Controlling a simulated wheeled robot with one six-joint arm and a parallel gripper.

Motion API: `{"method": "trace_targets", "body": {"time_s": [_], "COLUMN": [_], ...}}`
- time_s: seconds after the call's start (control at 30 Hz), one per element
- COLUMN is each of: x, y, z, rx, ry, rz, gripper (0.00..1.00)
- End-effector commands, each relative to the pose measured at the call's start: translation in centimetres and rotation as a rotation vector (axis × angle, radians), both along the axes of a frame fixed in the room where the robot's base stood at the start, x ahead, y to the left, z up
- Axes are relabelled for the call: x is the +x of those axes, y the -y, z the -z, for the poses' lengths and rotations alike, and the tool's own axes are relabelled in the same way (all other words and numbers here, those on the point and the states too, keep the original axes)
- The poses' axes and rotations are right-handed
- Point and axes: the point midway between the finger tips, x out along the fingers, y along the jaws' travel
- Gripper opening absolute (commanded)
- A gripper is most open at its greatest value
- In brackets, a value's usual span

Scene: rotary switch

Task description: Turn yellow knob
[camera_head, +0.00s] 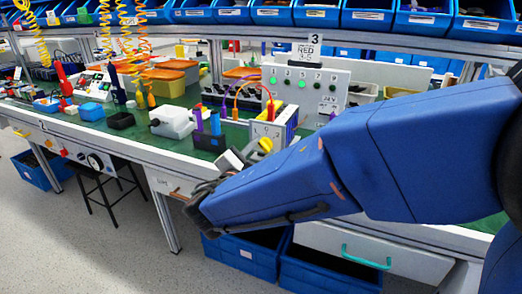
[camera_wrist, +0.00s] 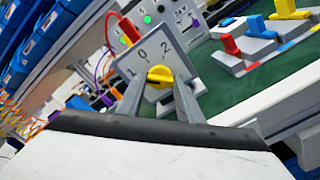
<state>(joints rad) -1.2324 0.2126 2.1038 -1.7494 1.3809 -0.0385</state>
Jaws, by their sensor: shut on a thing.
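The yellow knob (camera_wrist: 160,75) sits on a grey switch panel (camera_wrist: 148,49) marked 1, 0 and 2 in the wrist view. My gripper (camera_wrist: 160,84) has one finger on each side of the knob and is shut on it. In the head view the yellow knob (camera_head: 265,145) shows just above my blue arm, on the switch panel (camera_head: 268,130) at the bench's front. My gripper is mostly hidden behind my arm there. The exact angle of the knob is hard to tell.
A panel with green lights (camera_head: 305,84) stands behind the switch. Red, blue and yellow levers (camera_wrist: 262,38) stand to the right in the wrist view. Blue bins (camera_head: 365,20) line the shelf above.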

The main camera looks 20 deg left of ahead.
Motion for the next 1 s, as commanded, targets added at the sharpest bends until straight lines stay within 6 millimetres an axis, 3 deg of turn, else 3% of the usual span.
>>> {"method": "trace_targets", "body": {"time_s": [0.23,0.27,0.3,0.33,0.73,1.0], "x": [-0.1,-0.1,-0.1,0.0,-0.7,-4.8], "y": [0.0,0.0,0.0,0.0,-0.1,-0.5], "z": [0.2,0.2,0.2,0.1,0.0,0.0], "rx": [-0.002,-0.002,-0.002,-0.002,0.001,0.0], "ry": [-0.002,-0.002,-0.002,-0.002,-0.001,0.0], "rz": [-0.001,-0.001,-0.001,0.0,-0.001,-0.004], "gripper": [0.1,0.4,0.49,0.52,0.52,0.52]}}
